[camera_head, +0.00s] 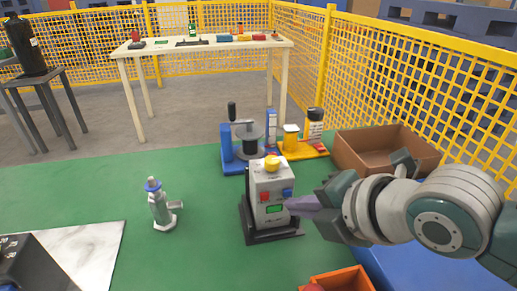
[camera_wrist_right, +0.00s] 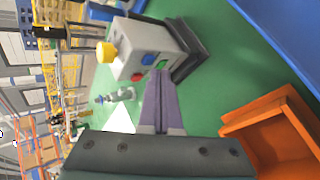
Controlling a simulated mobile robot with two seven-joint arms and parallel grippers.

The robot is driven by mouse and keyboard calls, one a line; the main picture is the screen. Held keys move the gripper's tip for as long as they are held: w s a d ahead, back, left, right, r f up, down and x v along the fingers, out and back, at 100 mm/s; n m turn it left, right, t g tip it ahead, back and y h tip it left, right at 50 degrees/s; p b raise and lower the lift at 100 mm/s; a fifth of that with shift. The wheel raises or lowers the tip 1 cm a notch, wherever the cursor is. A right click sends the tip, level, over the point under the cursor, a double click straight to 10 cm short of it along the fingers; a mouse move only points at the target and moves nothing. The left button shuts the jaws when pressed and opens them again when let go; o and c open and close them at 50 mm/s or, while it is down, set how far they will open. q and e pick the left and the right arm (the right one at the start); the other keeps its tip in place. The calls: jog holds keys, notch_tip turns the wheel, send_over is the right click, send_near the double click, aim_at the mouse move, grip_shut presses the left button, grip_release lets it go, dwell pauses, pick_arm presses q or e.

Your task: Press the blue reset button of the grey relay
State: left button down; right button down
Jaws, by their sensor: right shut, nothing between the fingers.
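The grey relay (camera_head: 257,215) stands upright on a dark base on the green surface, with a yellow knob (camera_head: 272,163) on top. Its front carries a red button (camera_head: 263,196), a blue button (camera_head: 287,192) and a green window (camera_head: 275,209). The right wrist view also shows the relay (camera_wrist_right: 128,55) and blue button (camera_wrist_right: 149,59). My right gripper (camera_head: 289,203) is shut and empty. Its purple fingertips (camera_wrist_right: 162,74) are at the relay's front, just below the blue button and over part of the green window. I cannot tell whether they touch. My left gripper is out of view.
An orange bin (camera_head: 337,278) is near the front right, and a brown box (camera_head: 385,150) is behind my right arm. A blue press (camera_head: 235,150) and yellow stand (camera_head: 300,150) are behind the relay.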

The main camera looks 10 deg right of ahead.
jog(key=s+p, duration=0.3)
jog(key=s, duration=0.3)
jog(key=shift+p, duration=0.4)
jog(key=shift+d, duration=0.1)
jog(key=s+d+r+m+g+h+p, duration=0.2)
jog(key=s+d+r+m+g+p, duration=0.15)
jog(key=s+r+m, duration=0.7)
jog(key=s+d+r+m+g+h+p, duration=0.25)
jog(key=s+r+m+p, duration=0.4)
jog(key=m, duration=0.65)
notch_tip(320, 180, up, 35)
jog(key=p, duration=3.5)
jog(key=shift+s+t+y, duration=0.2)
jog(key=shift+t+y, duration=0.1)
jog(key=shift+y, duration=0.05)
jog(key=shift+f, duration=0.1)
